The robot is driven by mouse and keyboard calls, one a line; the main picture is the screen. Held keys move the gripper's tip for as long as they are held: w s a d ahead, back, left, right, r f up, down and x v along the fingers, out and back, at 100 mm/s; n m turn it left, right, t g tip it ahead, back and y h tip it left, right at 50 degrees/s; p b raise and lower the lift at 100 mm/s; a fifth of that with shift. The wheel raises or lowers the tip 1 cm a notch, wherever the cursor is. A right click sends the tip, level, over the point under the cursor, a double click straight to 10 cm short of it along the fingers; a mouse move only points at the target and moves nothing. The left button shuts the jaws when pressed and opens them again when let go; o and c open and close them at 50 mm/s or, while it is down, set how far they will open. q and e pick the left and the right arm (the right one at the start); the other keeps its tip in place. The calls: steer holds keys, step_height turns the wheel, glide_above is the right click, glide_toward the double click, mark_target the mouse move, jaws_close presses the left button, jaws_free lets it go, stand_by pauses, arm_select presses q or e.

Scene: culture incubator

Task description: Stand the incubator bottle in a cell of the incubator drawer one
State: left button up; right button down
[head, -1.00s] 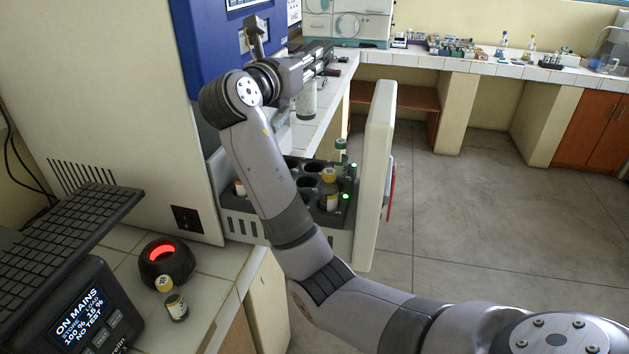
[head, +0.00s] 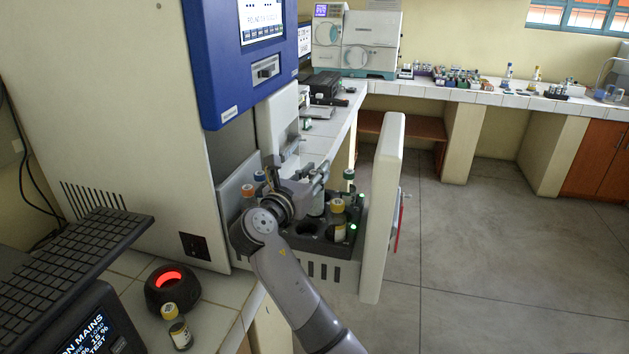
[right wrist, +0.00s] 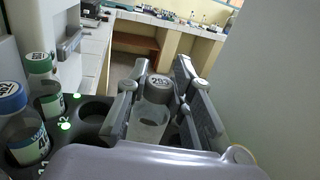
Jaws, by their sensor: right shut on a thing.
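My right gripper (head: 318,178) is over the open incubator drawer (head: 330,270), shut on a pale, clear incubator bottle (head: 317,206). In the right wrist view the bottle (right wrist: 150,122) has a grey cap (right wrist: 158,90) and stands about upright between the two fingers (right wrist: 162,80). The lower end of the bottle is hidden, so I cannot tell whether it is inside a cell. An empty cell (head: 306,229) shows in the head view, and another empty cell (right wrist: 96,110) shows in the right wrist view. My left gripper is not in view.
The drawer holds a yellow-capped bottle (head: 338,208), a green-capped bottle (head: 348,176), an orange-capped bottle (head: 248,190) and a blue-capped bottle (right wrist: 12,120). The tall drawer front (head: 384,210) stands right of the gripper. A yellow-capped bottle (head: 177,328) stands by a red-lit ring (head: 170,288).

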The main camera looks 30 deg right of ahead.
steer(key=shift+f, duration=0.95)
steer(key=shift+f, duration=0.1)
steer(key=c, duration=1.4)
jaws_free()
steer(key=shift+s+a, duration=0.1)
steer(key=shift+a, duration=0.15)
steer(key=b+v, duration=0.1)
steer(key=v, duration=1)
steer(key=shift+s+b, duration=0.15)
steer(key=shift+b, duration=0.2)
steer(key=shift+a, duration=0.2)
